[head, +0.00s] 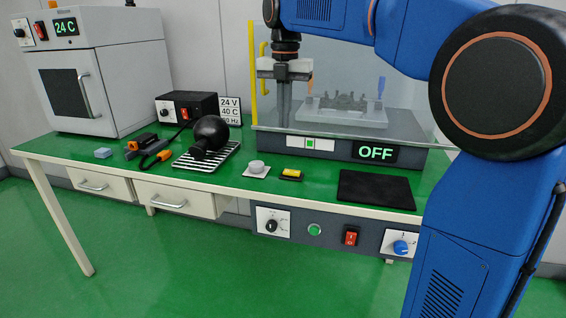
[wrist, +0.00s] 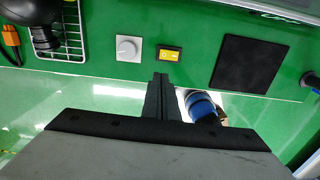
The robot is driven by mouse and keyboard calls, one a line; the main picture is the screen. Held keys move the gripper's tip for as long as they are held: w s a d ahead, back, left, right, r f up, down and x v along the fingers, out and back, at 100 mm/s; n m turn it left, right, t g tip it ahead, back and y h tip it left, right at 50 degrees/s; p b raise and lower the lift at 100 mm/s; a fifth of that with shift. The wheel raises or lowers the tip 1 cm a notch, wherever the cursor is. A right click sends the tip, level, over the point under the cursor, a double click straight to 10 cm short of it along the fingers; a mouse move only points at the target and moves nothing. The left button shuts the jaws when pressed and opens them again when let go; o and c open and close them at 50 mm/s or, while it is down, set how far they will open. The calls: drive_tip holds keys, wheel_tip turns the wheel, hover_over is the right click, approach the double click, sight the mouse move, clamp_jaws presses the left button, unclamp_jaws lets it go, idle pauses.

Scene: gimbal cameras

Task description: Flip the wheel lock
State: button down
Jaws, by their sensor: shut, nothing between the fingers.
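No part is plainly marked as the wheel lock. A small yellow-and-black rocker switch (head: 291,174) lies flat near the table's front edge, and it also shows in the wrist view (wrist: 169,54). I cannot tell for sure that it is the wheel lock. My gripper (head: 283,112) points down, above the table in the head view. In the wrist view its dark fingers (wrist: 160,80) are together and empty, their tips just below the switch in the picture and apart from it.
A grey dial (head: 257,167) is left of the switch, a black mat (head: 376,189) right. Behind stands a clear-walled machine (head: 375,152) reading OFF. A black ball-shaped thing (head: 210,132) rests on a striped rack. Below the edge are a red switch (head: 351,237) and blue knob (head: 401,247).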

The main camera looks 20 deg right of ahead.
sight(287, 173)
drive_tip(key=shift+w, duration=0.15)
wheel_tip(287, 173, down, 14)
drive_tip(key=shift+a, duration=0.1)
idle(0.8)
drive_tip(key=shift+a+f, duration=0.1)
drive_tip(key=shift+f, duration=0.1)
idle(0.3)
drive_tip(key=shift+r, duration=0.1)
drive_tip(key=shift+s+d+r, duration=0.3)
drive_tip(key=shift+d+r, duration=0.05)
drive_tip(key=shift+d, duration=0.3)
drive_tip(key=shift+r, duration=0.1)
